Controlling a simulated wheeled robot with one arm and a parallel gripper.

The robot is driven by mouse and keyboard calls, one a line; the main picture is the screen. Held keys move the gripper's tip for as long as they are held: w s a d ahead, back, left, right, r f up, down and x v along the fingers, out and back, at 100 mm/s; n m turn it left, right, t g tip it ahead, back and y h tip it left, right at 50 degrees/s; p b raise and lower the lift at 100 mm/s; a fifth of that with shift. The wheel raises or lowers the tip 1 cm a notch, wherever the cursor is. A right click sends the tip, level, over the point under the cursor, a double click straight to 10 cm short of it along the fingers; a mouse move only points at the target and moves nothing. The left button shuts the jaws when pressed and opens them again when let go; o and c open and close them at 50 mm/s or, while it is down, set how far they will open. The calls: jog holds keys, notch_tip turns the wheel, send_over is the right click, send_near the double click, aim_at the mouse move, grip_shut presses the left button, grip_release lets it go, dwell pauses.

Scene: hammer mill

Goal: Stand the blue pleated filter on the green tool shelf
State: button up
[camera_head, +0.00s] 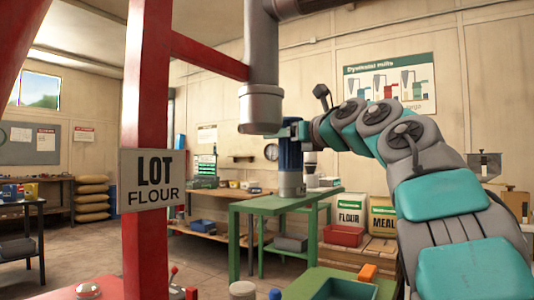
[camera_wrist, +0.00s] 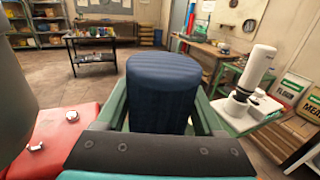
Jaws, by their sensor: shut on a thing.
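The blue pleated filter (camera_wrist: 163,85) is upright between the two green fingers of my gripper (camera_wrist: 163,118), which is shut on it. I cannot tell for sure whether this stand is the green tool shelf. In the wrist view the filter's lower end is hidden by my gripper.
A grey pipe end (camera_head: 260,108) hangs just left of my gripper. A red post (camera_head: 147,90) with a flour sign stands at left. A white device (camera_wrist: 252,80) stands on the green top at right. A green surface with a tray (camera_head: 345,288) is in front. Open floor lies behind.

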jog(key=w+a+f, duration=0.4)
jog(key=w, duration=0.1)
jog(key=shift+w+a+p, duration=0.15)
jog(key=shift+w+p, duration=0.05)
jog(key=shift+p, duration=0.15)
jog(key=shift+f, duration=0.15)
dwell(0.3)
jog(key=shift+f, duration=0.15)
jog(key=o, duration=1.5)
